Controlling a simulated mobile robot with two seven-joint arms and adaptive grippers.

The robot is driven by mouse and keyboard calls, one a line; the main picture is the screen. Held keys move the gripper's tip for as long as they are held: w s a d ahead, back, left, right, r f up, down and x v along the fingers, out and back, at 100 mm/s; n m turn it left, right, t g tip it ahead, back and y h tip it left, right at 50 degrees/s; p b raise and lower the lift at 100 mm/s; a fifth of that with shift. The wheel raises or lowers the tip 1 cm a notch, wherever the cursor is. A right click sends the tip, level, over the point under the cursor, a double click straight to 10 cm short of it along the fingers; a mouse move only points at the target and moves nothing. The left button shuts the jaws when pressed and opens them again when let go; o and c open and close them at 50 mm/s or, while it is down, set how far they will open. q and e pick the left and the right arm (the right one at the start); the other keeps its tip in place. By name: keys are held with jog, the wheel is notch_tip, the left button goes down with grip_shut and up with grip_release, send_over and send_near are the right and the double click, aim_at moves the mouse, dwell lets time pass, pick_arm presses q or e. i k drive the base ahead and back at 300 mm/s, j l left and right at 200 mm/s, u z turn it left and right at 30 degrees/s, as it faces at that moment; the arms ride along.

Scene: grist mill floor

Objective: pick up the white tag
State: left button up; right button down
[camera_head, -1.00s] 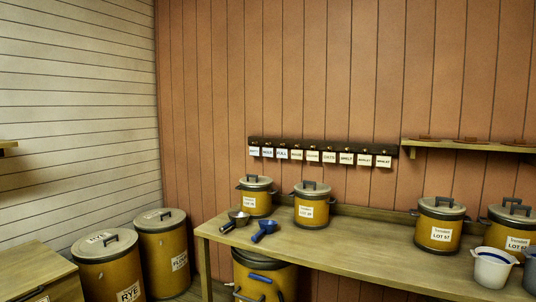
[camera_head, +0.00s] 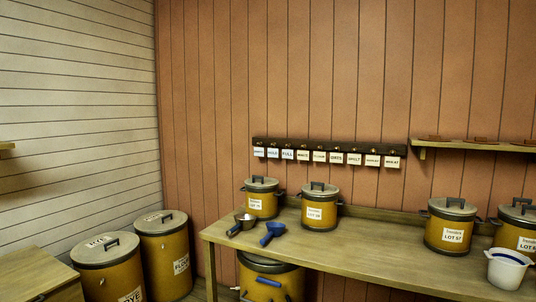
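Several white tags hang in a row from pegs on a dark rail (camera_head: 330,145) on the back wall. They carry printed words, some too small to read surely. The leftmost tag (camera_head: 259,152) and the rightmost tag (camera_head: 392,162) mark the ends of the row. One tag near the right reads like "SPELT" (camera_head: 354,158). The tags hang above the back edge of the table, apart from the canisters below. Neither of my grippers shows in the view.
Yellow bins (camera_head: 164,250) stand on the floor at left. A shelf (camera_head: 470,145) is at upper right. The table's middle is clear.

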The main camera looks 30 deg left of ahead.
aim_at(272, 152)
jog(key=i+j+z, duration=0.15)
jog(key=j, duration=1.8)
jog(key=i+j, duration=0.1)
jog(key=j, duration=0.2)
jog(key=i+j+z, duration=0.1)
jog(key=j, duration=0.2)
jog(key=i+j, duration=0.1)
jog(key=j, duration=0.2)
